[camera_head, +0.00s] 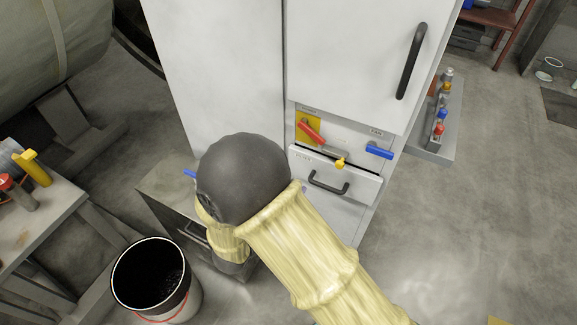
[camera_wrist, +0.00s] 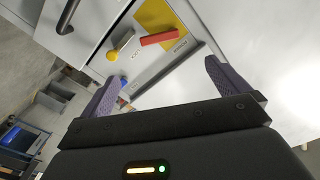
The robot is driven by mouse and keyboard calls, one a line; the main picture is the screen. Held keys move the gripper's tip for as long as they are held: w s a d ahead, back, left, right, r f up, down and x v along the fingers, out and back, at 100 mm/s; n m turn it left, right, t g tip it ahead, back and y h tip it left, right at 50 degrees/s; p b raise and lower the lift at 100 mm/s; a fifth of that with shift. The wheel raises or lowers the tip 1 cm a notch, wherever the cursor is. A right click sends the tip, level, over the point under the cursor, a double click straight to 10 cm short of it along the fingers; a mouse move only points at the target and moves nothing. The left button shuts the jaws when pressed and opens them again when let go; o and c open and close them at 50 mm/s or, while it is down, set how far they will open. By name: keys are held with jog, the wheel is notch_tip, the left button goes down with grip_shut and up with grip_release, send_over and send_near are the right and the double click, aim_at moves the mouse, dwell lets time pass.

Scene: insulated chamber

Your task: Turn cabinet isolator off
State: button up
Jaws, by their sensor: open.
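The white cabinet (camera_head: 352,52) stands in the middle of the head view. In the wrist view the red handle (camera_wrist: 160,37) and yellow plate (camera_wrist: 154,14) show beyond the fingers. My gripper (camera_wrist: 163,70) is open, with nothing between its fingers, and apart from the red handle. In the head view my arm hides the gripper.
A blue handle (camera_head: 379,151) sits right of the red one, and a yellow knob (camera_head: 340,162) just below. A drawer with a black handle (camera_head: 328,184) is underneath. A black bucket (camera_head: 190,295) stands at lower left. The floor at right is largely clear.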

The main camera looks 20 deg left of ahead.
jog(key=shift+s, duration=0.3)
